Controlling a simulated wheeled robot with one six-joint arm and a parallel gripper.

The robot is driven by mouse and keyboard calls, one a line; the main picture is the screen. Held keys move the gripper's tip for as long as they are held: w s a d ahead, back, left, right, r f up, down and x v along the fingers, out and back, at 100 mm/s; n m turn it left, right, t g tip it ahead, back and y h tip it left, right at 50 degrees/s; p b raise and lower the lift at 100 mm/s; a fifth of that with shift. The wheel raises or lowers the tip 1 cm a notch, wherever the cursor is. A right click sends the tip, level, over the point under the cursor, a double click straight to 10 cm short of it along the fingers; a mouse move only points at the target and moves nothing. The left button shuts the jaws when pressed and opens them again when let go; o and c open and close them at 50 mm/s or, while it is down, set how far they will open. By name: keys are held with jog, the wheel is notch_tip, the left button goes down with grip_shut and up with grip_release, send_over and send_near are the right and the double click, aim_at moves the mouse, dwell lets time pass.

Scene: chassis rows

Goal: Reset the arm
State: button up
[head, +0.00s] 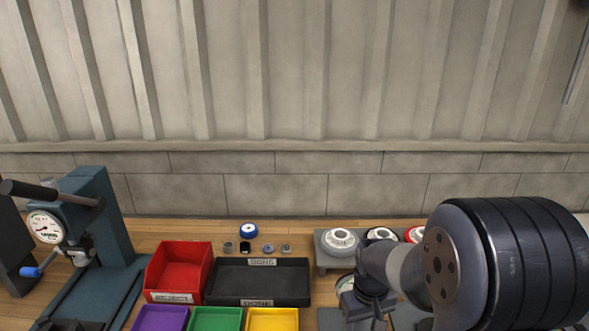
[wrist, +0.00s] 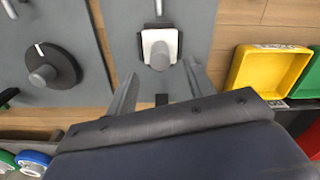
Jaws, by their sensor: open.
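My gripper (wrist: 163,88) is open in the wrist view, its two fingers spread apart with nothing held. Beyond and between the fingertips is a white square piece with a grey round post (wrist: 160,52), set on a grey plate (wrist: 196,22). In the head view my arm fills the lower right, and its wrist end hangs low over the bench; the fingertips cannot be made out there.
A black disc with a grey knob (wrist: 52,72) sits on another plate. The red bin (head: 181,264), black tray (head: 282,277), yellow tray (head: 272,320) and green tray (head: 216,320) stand left of my arm. A grey rack (head: 325,262) holds round parts. A press (head: 92,225) stands far left.

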notch_tip(320, 180, down, 5)
jog(key=shift+f, duration=0.1)
jog(key=shift+r+p, duration=0.25)
jog(key=shift+p, duration=0.25)
notch_tip(320, 180, up, 6)
jog(key=p, duration=0.4)
jog(key=shift+p, duration=0.3)
